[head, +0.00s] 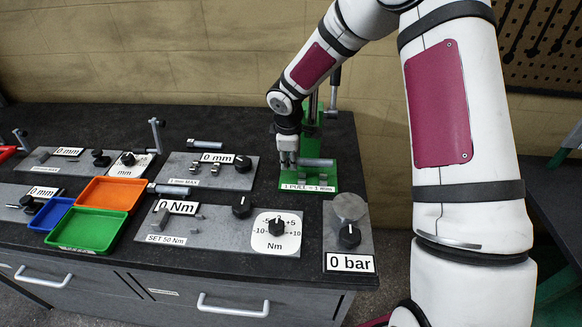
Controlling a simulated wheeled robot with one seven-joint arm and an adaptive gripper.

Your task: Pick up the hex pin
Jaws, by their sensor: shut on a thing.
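My gripper (288,157) is in the head view, pointing down at the left front part of the green jack stand (328,181). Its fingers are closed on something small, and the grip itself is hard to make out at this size. A grey rod-like pin (318,162) lies level just right of the fingertips, over the green base. It appears to be the hex pin, with its left end at the fingers. Whether it touches the base cannot be told.
A panel with a 0 mm display (216,158) stands left of the gripper. Grey bolts lie behind it (205,143) and by the trays (165,188). Orange (101,194), green (88,229) and blue (49,214) trays sit left. A 0 bar unit (349,263) stands at front right.

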